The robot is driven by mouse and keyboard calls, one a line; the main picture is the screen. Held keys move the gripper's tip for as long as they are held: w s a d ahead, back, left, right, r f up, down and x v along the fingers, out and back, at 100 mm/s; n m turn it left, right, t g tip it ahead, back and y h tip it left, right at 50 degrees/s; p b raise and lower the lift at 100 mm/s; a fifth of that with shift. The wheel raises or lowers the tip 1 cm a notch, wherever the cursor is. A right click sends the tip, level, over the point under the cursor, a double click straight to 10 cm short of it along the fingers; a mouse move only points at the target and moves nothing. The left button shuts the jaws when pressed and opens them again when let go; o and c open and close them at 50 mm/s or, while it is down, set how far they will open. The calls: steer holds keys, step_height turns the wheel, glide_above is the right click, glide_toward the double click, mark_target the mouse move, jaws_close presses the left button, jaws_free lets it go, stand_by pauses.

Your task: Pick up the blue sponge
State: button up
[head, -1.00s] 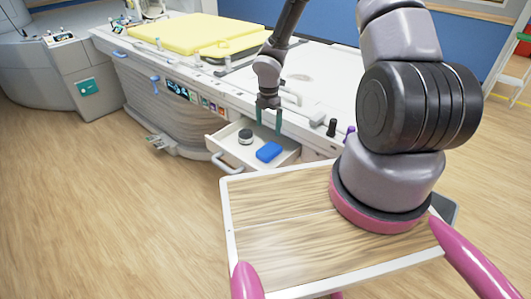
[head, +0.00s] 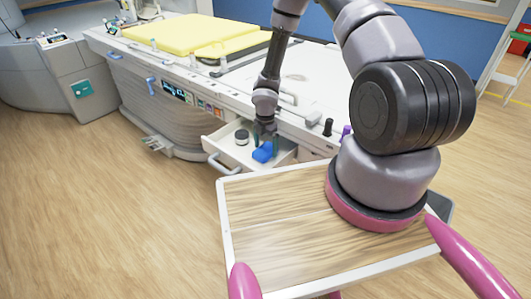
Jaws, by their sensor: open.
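The blue sponge (head: 262,153) lies in an open white drawer (head: 222,167) in the side of the patient table. My gripper (head: 264,147) is lowered into the drawer, pointing down, with its jaws open.
A small round jar (head: 241,137) with a dark lid stands in the drawer, left of the sponge. The white table (head: 315,80) rises behind the drawer. My wooden tray is in the foreground.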

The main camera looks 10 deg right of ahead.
mark_target(266, 149)
steer(key=c, duration=1.2)
steer(key=shift+o, duration=0.2)
steer(key=shift+r, duration=0.15)
step_height(266, 149, up, 18)
